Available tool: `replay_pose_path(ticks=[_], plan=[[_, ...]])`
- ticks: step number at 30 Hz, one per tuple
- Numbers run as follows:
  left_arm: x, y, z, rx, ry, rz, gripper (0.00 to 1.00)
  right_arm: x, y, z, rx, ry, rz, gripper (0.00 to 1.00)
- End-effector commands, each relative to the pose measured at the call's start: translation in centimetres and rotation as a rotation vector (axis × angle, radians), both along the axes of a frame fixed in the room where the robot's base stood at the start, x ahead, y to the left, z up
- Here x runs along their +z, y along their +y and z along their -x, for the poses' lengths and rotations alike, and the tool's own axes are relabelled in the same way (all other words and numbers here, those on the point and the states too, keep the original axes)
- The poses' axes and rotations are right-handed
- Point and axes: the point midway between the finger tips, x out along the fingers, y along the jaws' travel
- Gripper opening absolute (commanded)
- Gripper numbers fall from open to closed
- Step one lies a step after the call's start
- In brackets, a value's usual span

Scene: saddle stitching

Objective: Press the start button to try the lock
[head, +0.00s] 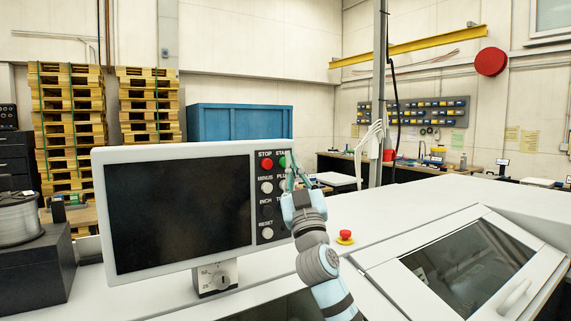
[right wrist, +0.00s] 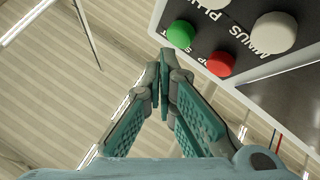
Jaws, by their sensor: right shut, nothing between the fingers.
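The green start button (head: 282,162) sits at the top right of the control panel (head: 172,151), beside the red stop button (head: 266,164). My right gripper (head: 289,166) is in front of the panel's right edge, its fingertips close to the start button and partly covering the labels there. In the right wrist view the shut, empty fingertips (right wrist: 163,72) point up just below and left of the green button (right wrist: 180,34). A gap shows between them and the button in that view; contact is not visible. The red button (right wrist: 220,64) is to their right. My left gripper is out of view.
The panel carries a dark screen (head: 180,212) and more buttons below, including reset (head: 267,233). A dial plate (head: 214,278) is under it. A red mushroom button (head: 345,237) stands on the white machine top, left of a windowed cover (head: 465,262). A wire spool (head: 18,220) is at left.

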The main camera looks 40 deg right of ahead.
Motion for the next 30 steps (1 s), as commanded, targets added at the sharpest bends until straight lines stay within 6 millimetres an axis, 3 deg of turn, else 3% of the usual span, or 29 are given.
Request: replay_pose_path(ticks=[30], plan=[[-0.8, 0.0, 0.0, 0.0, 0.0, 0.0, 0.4, 0.0, -0.2, -1.3, -0.001, -0.001, 0.0, 0.0]])
